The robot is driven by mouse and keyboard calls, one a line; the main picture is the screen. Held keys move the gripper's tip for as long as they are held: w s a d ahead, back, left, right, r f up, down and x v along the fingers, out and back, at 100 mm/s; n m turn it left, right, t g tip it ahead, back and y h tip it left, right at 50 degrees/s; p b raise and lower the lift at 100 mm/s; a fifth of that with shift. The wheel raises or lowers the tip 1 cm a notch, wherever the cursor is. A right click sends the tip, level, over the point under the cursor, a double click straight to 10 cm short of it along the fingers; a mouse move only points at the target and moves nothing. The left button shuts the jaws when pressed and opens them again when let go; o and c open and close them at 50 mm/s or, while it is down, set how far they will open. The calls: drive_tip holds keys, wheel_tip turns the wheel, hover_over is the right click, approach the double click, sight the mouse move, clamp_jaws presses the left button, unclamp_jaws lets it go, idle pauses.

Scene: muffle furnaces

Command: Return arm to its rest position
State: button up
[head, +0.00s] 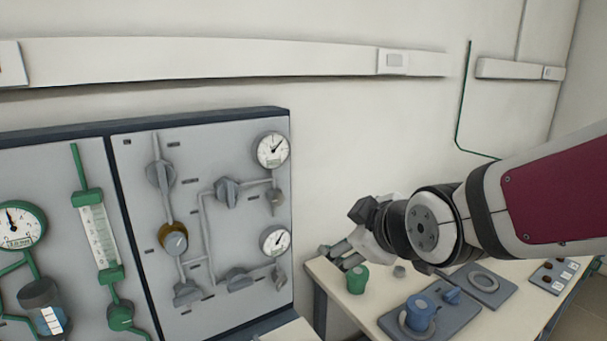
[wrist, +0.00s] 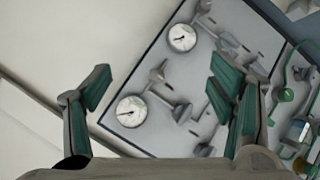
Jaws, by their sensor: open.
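My arm (head: 540,200) comes in from the right in the head view, above the table. My gripper (head: 340,252) is at its left end, near the right edge of the grey valve panel and apart from it. In the wrist view my gripper (wrist: 165,105) has its two green-padded fingers wide apart, with nothing between them but the panel behind. The grey panel (head: 225,165) carries gauges, knobs and pipes, and it shows tilted in the wrist view (wrist: 165,80).
A table (head: 370,307) stands below my arm. It holds a green knob-like object (head: 356,279), a blue-topped device (head: 420,312), a flat plate with a ring (head: 484,283) and a switch box (head: 556,276). A white wall duct (head: 220,58) runs above. The wall between is bare.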

drive_tip(key=s+d+m+g+h, duration=0.1)
drive_tip(key=s+d+m+g, duration=0.1)
drive_tip(key=s, duration=0.5)
drive_tip(key=s+d+m+g+h, duration=0.1)
drive_tip(key=s+d+m+g, duration=0.1)
drive_tip(key=s+d+m, duration=0.3)
drive_tip(key=s+d+f+m+g+h, duration=0.1)
drive_tip(key=s+d+m, duration=0.3)
drive_tip(key=s, duration=0.5)
drive_tip(key=shift+d+g, duration=0.2)
drive_tip(key=shift+g, duration=0.3)
